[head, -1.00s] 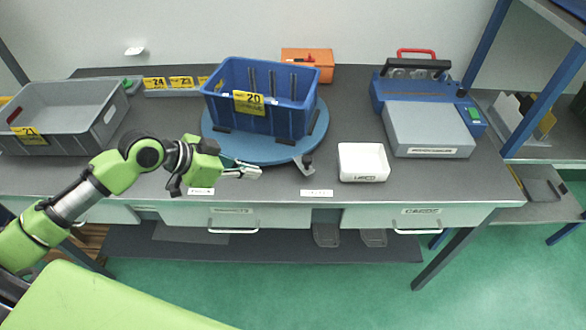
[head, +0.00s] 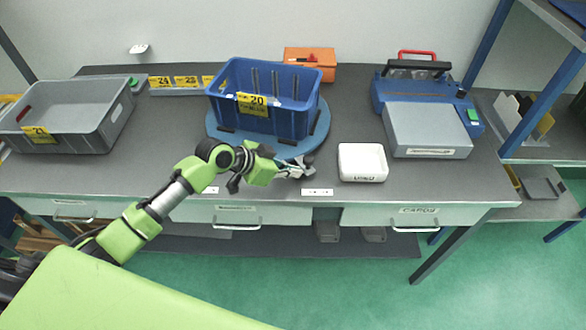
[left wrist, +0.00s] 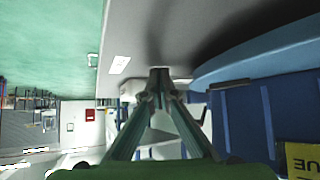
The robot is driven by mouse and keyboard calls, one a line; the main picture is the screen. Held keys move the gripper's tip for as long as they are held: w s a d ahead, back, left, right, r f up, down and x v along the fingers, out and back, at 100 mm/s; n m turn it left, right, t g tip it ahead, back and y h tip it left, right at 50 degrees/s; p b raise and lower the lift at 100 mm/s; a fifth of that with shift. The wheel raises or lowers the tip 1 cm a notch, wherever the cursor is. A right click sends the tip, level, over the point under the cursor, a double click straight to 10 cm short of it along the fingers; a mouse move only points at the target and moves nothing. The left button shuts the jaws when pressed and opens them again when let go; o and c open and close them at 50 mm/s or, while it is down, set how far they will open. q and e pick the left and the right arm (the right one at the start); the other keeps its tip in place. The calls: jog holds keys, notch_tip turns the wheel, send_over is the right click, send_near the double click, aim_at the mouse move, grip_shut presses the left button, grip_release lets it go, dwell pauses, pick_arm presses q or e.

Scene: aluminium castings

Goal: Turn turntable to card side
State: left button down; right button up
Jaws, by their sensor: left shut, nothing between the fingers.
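The blue round turntable (head: 215,128) lies on the grey bench and carries a blue crate (head: 285,118) with a yellow label 20. A small dark-and-grey knob (head: 308,159) sits at the turntable's front right rim. My left gripper (head: 304,170) is at the front of the turntable, close by this knob; contact cannot be made out. In the left wrist view the fingers (left wrist: 159,80) converge with nothing seen between them. The turntable's edge (left wrist: 265,52) and the crate (left wrist: 240,120) show to their right. My right gripper is not in view.
A white tray (head: 362,176) stands right of the knob. A grey bin (head: 75,140) stands at the left, a blue-grey machine (head: 428,130) at the right and an orange box (head: 310,57) behind. A drawer marked CARDS (head: 415,218) is below the bench's right part.

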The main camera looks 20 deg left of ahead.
aim_at(308, 165)
pick_arm(q)
jog(key=shift+w+d, duration=0.1)
jog(key=shift+d, duration=0.05)
jog(key=shift+n, duration=0.4)
jog(key=w+d, duration=0.1)
jog(key=w+d+p, duration=0.1)
jog(key=d, duration=0.1)
jog(key=shift+w+d+r, duration=0.1)
jog(key=shift+w+r, duration=0.15)
jog(key=shift+w, duration=0.15)
jog(key=shift+w+d+f+t+y, duration=0.2)
jog(key=shift+w+d+t+y, duration=0.1)
jog(key=shift+w+d, duration=0.7)
jog(key=shift+a, duration=0.15)
